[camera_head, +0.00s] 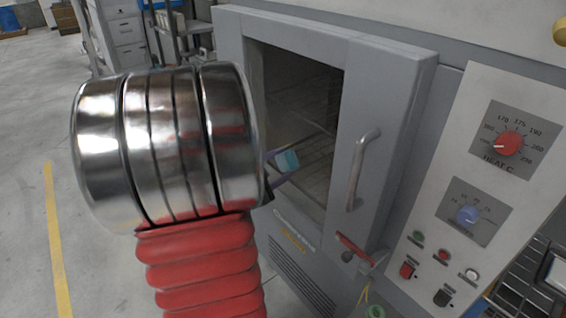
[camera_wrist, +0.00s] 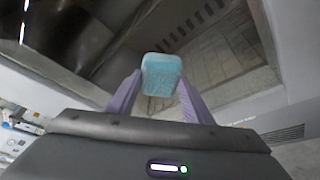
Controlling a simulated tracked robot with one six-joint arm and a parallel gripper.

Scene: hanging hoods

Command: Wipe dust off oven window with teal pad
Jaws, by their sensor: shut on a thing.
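The grey oven (camera_head: 395,85) has a door with a dark window (camera_head: 300,110) and a metal handle (camera_head: 360,165). The window also fills much of the wrist view (camera_wrist: 215,55), with rack or brick patterns showing in it. My gripper (camera_wrist: 160,88) is shut on the teal pad (camera_wrist: 162,75), which sits between its purple fingers. No dust can be made out clearly.
A control panel (camera_head: 480,180) with a red knob (camera_head: 508,143) and a blue knob (camera_head: 467,214) stands right of the oven. A red latch (camera_head: 355,247) juts out below the handle. Grey drawers (camera_head: 122,30) stand at the back left. The floor at left is clear.

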